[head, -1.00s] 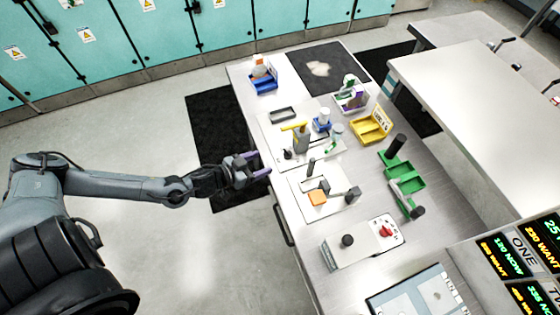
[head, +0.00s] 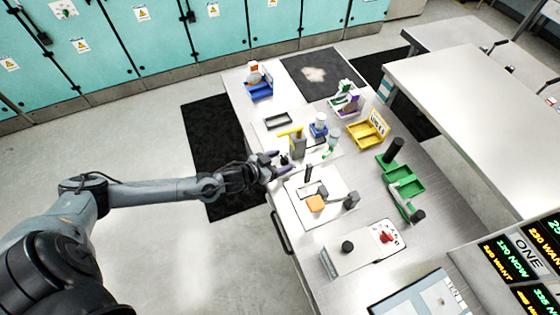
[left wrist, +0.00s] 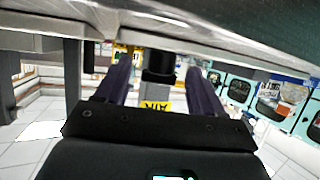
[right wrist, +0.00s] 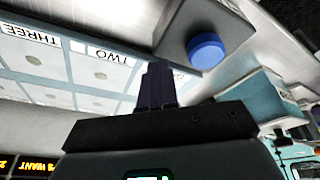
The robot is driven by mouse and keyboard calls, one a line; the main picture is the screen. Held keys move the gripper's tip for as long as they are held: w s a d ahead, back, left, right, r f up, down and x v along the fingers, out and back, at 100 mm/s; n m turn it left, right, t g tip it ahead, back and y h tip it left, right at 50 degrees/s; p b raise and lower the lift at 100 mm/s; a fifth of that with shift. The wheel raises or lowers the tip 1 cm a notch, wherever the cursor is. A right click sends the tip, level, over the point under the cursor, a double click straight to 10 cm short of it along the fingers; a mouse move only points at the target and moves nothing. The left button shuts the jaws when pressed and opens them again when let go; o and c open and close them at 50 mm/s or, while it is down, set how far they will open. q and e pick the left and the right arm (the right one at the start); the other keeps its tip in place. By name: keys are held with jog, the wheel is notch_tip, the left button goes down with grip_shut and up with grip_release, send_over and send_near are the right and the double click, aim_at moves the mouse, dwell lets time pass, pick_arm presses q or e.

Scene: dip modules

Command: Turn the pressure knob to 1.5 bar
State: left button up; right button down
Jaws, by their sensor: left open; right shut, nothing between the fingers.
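A small black knob (head: 284,160) sits at the left edge of the white board with the yellow-handled fitting. My left gripper (head: 279,163) is open at this knob, its purple fingers pointing right. In the left wrist view, a black knob (left wrist: 158,66) shows between the two spread fingers (left wrist: 158,72), with a yellow label reading AIR (left wrist: 153,106) by it. I cannot tell whether the fingers touch it. No pressure reading is legible. My right gripper (right wrist: 158,85) is shut and empty in the right wrist view, and outside the head view.
A box with a red knob (head: 387,238) stands at the front. A blue button (right wrist: 206,50) is near the right gripper.

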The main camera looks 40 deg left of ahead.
pick_arm(q)
jog(key=shift+w, duration=0.2)
jog(key=c, duration=1.1)
jog(key=shift+o, duration=0.2)
jog(key=shift+a+m+h, duration=0.2)
jog(key=shift+m+h, duration=0.6)
jog(key=shift+m+g+h, duration=0.7)
jog(key=shift+m+h, duration=0.1)
jog(key=shift+h, duration=0.1)
pick_arm(e)
jog(key=shift+f, duration=0.1)
pick_arm(q)
jog(key=o, duration=1.1)
jog(key=shift+c, duration=0.2)
jog(key=shift+a, duration=0.1)
